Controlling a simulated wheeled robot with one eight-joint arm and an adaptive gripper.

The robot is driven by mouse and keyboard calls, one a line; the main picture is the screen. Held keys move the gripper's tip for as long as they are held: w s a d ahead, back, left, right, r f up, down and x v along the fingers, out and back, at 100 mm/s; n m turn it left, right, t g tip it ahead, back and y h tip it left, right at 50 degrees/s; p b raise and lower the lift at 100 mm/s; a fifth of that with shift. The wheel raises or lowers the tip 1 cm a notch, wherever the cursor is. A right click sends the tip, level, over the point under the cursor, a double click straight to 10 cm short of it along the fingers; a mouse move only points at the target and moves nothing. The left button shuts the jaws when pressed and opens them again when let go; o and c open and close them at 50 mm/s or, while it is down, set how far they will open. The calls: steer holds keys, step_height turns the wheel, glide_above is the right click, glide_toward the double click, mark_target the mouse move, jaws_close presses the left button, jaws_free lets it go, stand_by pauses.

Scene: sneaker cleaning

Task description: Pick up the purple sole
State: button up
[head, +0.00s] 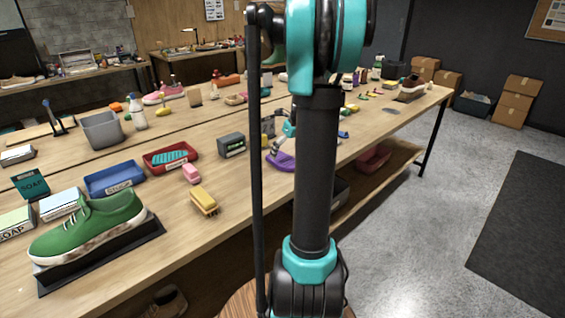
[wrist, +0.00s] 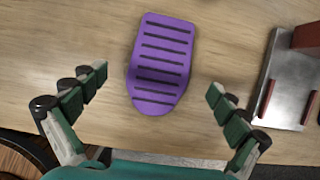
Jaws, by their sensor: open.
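The purple sole (wrist: 161,64) lies flat on the wooden table in the wrist view, with dark stripes across it. Its narrower end points toward my gripper. My gripper (wrist: 158,92) is open and empty, with one finger on each side of the sole's lower end and clear gaps between. In the head view the sole (head: 281,161) shows as a purple patch at the table's near edge, partly hidden behind my arm. The gripper (head: 277,140) is mostly hidden there too.
A metal stand with reddish-brown parts (wrist: 291,82) is right of the sole. Left along the table are a dark box (head: 231,145), a yellow brush (head: 204,201), a pink block (head: 191,173), a red tray (head: 152,168) and a green sneaker (head: 90,226). The table's front edge is close.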

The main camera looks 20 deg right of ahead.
mark_target(283, 159)
steer(key=shift+x, duration=1.95)
steer(key=shift+c, duration=0.5)
steer(key=shift+d, duration=0.1)
steer(key=c, duration=1.2)
